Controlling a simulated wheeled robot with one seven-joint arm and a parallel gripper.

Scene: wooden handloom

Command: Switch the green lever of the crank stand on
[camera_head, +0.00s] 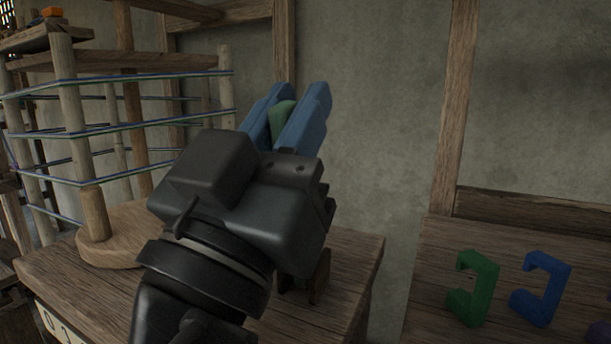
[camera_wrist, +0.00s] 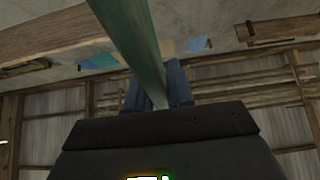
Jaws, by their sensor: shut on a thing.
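The green lever (camera_head: 281,117) shows between the two blue fingers of my gripper (camera_head: 288,112) in the head view. My gripper is shut on it, with the fingers pointing up and away. In the wrist view the lever (camera_wrist: 138,45) is a long green bar running from the top edge down between the blue fingers (camera_wrist: 158,92). The crank stand is mostly hidden behind my arm and gripper; a small dark wooden part (camera_head: 318,278) shows just below my gripper on the wooden table (camera_head: 350,270).
A wooden frame with upright posts (camera_head: 73,120) and dark blue-green threads stands at the left on a round base (camera_head: 105,250). On a second table (camera_head: 425,290) at the right are a green bracket (camera_head: 484,290) and a blue bracket (camera_head: 545,290). A plaster wall (camera_head: 380,110) is behind.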

